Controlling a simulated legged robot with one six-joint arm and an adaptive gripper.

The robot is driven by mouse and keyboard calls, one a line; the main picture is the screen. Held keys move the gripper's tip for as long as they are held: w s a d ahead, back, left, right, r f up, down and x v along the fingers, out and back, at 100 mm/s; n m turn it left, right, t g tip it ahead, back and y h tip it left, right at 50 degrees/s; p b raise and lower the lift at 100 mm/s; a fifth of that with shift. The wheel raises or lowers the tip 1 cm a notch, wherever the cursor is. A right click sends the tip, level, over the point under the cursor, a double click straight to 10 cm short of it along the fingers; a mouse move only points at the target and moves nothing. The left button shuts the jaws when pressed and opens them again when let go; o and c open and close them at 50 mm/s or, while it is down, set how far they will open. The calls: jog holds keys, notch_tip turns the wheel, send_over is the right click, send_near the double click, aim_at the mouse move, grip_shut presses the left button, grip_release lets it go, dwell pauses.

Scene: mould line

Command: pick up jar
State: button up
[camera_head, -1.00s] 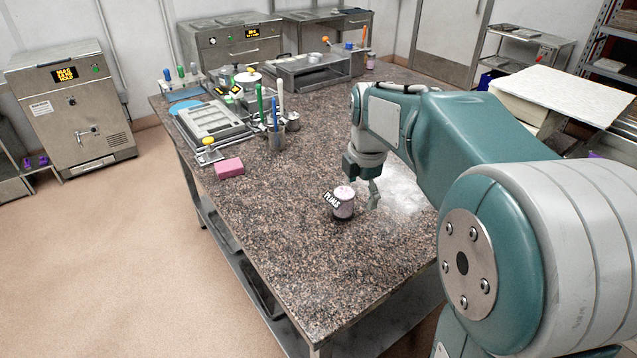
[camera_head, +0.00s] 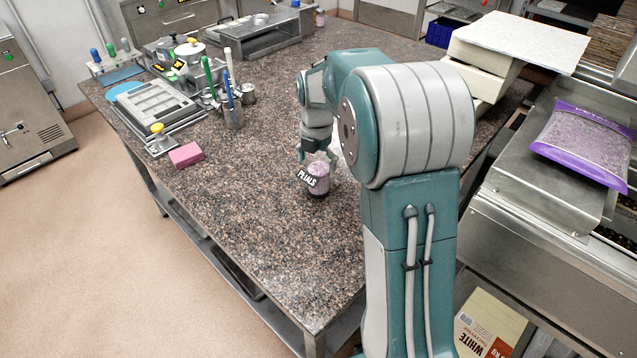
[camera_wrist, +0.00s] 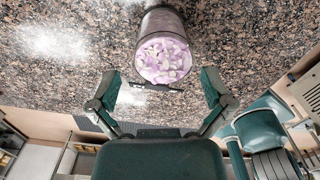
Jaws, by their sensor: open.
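My gripper (camera_head: 319,157) is just behind and above the jar in the head view, partly hidden by my arm. In the wrist view the jar (camera_wrist: 163,47) is ahead of my gripper (camera_wrist: 159,88), centred between the two spread fingers and beyond their tips. The fingers are open and hold nothing.
A purple bag (camera_head: 585,140) rests on a steel machine at right. The table around the jar is clear.

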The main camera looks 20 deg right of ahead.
aim_at(318, 178)
notch_tip(318, 178, down, 5)
jog(key=shift+s+r, duration=0.1)
jog(key=c, duration=1)
jog(key=shift+c, duration=0.2)
jog(key=shift+r, duration=0.35)
notch_tip(318, 178, up, 2)
jog(key=shift+r, duration=0.15)
jog(key=s+d+r, duration=0.1)
jog(key=s+r, duration=0.9)
jog(key=s, duration=0.4)
